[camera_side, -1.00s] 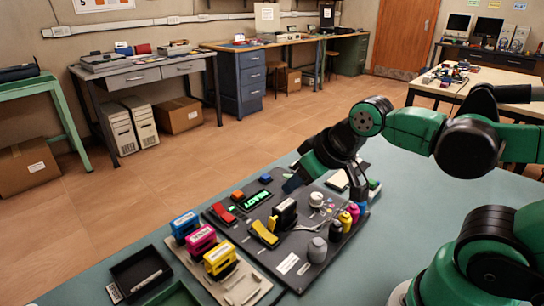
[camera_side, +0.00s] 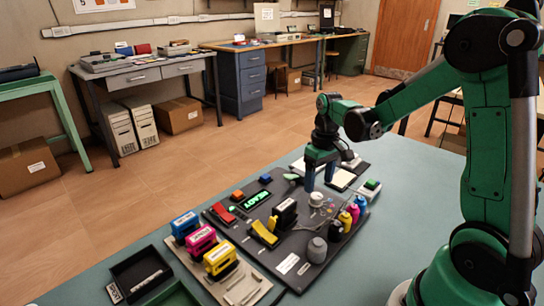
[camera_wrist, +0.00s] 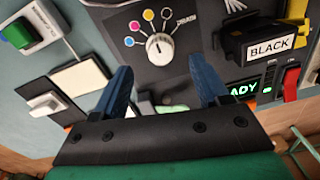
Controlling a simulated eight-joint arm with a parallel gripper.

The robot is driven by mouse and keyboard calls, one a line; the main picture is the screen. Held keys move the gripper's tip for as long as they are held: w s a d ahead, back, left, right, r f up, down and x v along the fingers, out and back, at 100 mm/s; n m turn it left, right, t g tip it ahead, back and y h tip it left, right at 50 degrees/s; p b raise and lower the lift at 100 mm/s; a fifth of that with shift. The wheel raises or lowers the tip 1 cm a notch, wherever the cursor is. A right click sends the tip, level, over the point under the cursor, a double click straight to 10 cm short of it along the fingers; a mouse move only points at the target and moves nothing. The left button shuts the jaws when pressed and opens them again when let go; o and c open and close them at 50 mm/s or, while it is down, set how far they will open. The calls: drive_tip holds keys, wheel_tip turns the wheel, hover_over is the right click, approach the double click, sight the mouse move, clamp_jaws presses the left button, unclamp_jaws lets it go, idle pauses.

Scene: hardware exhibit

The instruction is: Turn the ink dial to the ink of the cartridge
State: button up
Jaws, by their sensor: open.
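The ink dial is a white knob (camera_wrist: 159,48) on the dark panel, with cyan, magenta, yellow and dark dots around it and a DRAIN label to the right. I cannot tell for sure which dot its pointer faces. It also shows in the side view (camera_side: 316,199). A cartridge labelled BLACK (camera_wrist: 266,45) sits in a holder to the right in the wrist view; it stands dark on the panel in the side view (camera_side: 285,212). My gripper (camera_wrist: 164,75) is open and empty, its blue fingers apart, just short of the dial. In the side view my gripper (camera_side: 320,183) hangs behind the dial.
Cyan (camera_side: 186,225), magenta (camera_side: 201,240) and yellow (camera_side: 219,259) cartridges stand in a rack at left. Small ink bottles (camera_side: 345,217) crowd the panel's right side. A READY display (camera_side: 257,198) glows green. A red switch (camera_wrist: 291,83) and a green button (camera_wrist: 17,35) flank the gripper.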

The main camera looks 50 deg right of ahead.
sight(317, 195)
drive_tip(key=shift+f, duration=1.9)
clamp_jaws()
